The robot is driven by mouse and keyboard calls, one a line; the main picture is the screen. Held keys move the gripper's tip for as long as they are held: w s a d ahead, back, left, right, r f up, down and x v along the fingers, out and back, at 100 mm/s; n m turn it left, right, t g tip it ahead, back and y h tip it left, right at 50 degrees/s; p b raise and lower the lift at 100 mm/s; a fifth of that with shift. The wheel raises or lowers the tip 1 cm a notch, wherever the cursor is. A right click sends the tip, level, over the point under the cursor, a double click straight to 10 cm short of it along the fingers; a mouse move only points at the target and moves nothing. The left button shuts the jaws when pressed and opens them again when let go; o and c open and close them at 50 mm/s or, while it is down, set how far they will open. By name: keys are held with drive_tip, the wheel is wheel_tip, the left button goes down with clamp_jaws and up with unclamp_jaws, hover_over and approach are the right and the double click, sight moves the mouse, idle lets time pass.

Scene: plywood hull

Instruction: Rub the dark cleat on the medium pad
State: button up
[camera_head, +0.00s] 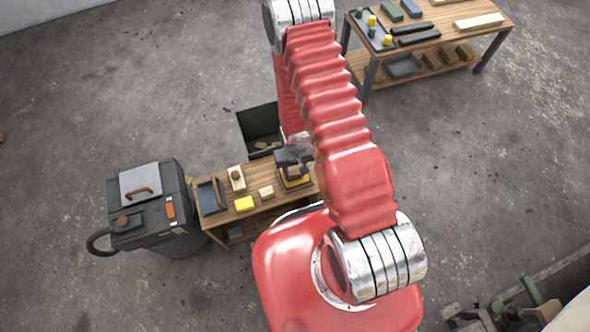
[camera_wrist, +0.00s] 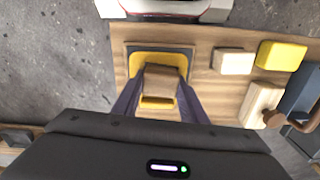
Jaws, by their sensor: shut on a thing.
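The brown wooden block (camera_wrist: 163,80), darker than the pale block nearby and taken as the dark cleat, is between the fingers of my gripper (camera_wrist: 158,94). My gripper is shut on it. Below it a yellow pad (camera_wrist: 143,61) with a dark border lies at the bench's end; I cannot read whether it is the medium one. The block covers the pad's middle, and yellow shows on both sides of it. Whether block and pad touch is unclear. In the head view, the pad (camera_head: 295,184) shows below my gripper (camera_head: 293,164), partly hidden by my arm.
On the wooden bench are a pale block (camera_wrist: 234,62), a yellow block (camera_wrist: 281,55), a wooden piece with a knob (camera_head: 236,178) and a dark tray (camera_head: 208,197). A dark open bin (camera_head: 262,122) stands behind. A vacuum-like machine (camera_head: 150,215) stands left; another table (camera_head: 440,55) is far right.

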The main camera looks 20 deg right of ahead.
drive_tip(key=shift+s+a, duration=0.1)
drive_tip(key=shift+a, duration=0.6)
drive_tip(key=shift+d, duration=0.15)
drive_tip(key=shift+d+r, duration=0.15)
drive_tip(key=shift+d, duration=1.55)
drive_tip(key=shift+a, duration=1.85)
drive_tip(key=shift+d+f, duration=0.1)
drive_tip(key=shift+f, duration=0.1)
drive_tip(key=shift+d+r, duration=0.15)
drive_tip(key=shift+d, duration=1.6)
